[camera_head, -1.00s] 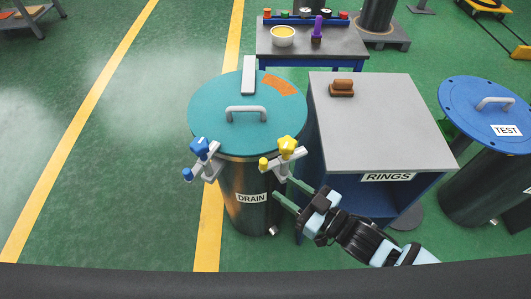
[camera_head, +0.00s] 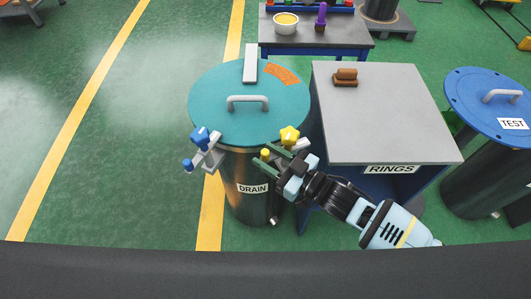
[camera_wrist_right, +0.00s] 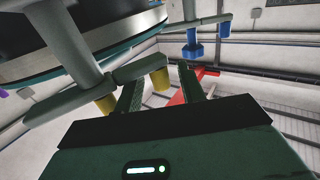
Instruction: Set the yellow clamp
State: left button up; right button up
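The yellow clamp (camera_head: 289,135) sits on the right front rim of the DRAIN drum (camera_head: 245,185). It has a yellow star knob, a pale arm and a smaller yellow end (camera_head: 265,154). My right gripper (camera_head: 267,154) is at this clamp, its green fingers apart near the smaller yellow end. In the right wrist view, one yellow part (camera_wrist_right: 160,79) shows between the open fingertips and another (camera_wrist_right: 106,102) left of them; contact cannot be told. The blue clamp (camera_head: 201,138) is on the left rim. The teal lid (camera_head: 215,95) covers the drum. My left gripper is not in view.
A grey-topped RINGS cabinet (camera_head: 385,110) with a brown block (camera_head: 345,77) stands close right of the drum. A blue-lidded TEST drum (camera_head: 485,100) is farther right. A table (camera_head: 315,37) with a bowl (camera_head: 285,22) stands behind. The green floor at left is open.

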jog(key=shift+w+a, duration=0.4)
jog(key=shift+a, duration=0.1)
grip_shut()
